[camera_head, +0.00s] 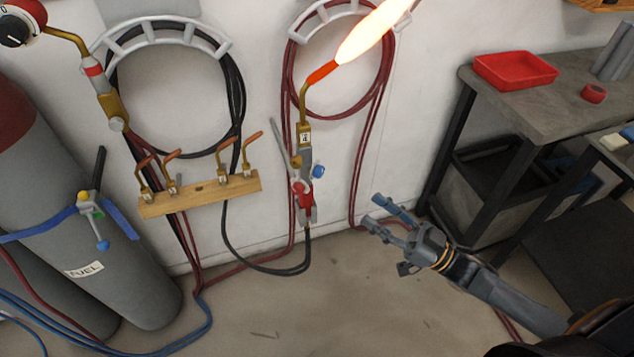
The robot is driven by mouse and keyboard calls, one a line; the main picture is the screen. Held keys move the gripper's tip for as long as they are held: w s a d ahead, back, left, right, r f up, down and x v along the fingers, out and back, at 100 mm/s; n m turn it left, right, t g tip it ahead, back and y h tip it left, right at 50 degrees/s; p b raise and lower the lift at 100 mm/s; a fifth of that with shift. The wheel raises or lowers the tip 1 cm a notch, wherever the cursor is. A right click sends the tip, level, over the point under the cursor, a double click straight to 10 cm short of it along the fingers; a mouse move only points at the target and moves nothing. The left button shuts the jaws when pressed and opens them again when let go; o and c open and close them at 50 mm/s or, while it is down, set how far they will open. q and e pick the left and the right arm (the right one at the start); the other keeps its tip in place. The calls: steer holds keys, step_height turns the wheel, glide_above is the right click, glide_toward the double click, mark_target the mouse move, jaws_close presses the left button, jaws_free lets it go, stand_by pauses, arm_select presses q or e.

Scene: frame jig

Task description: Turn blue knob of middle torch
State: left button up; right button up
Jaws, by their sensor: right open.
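A lit torch (304,140) stands upright near the picture's middle, a bright flame (367,32) at its tip pointing up and right. It has a brass neck and a red part near its base. The blue knob (318,171) sticks out on the right side of the torch body. My right gripper (379,214) is to the right of and below the blue knob, apart from it. Its fingers are spread and point left, with nothing between them. My left gripper is not in view.
Hoses hang on wall racks (160,27) behind. A wooden block (200,194) holds several copper tips left of the torch. Grey cylinders (75,200) stand at the left. A workbench (500,108) with a red tray (515,70) stands at the right. Hoses cross the floor.

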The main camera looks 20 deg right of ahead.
steer(key=p, duration=0.2)
glide_toward(322, 173)
steer(key=x, duration=0.7)
steer(key=shift+w+a+r+p, duration=0.25)
steer(key=shift+p, duration=0.1)
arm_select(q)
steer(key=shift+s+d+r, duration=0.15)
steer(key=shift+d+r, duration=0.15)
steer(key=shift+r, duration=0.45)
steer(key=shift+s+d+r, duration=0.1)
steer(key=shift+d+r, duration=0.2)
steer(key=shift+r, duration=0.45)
arm_select(e)
steer(key=shift+w+a+r, duration=0.15)
steer(key=shift+w+a, duration=0.3)
steer(key=shift+c, duration=0.4)
jaws_close()
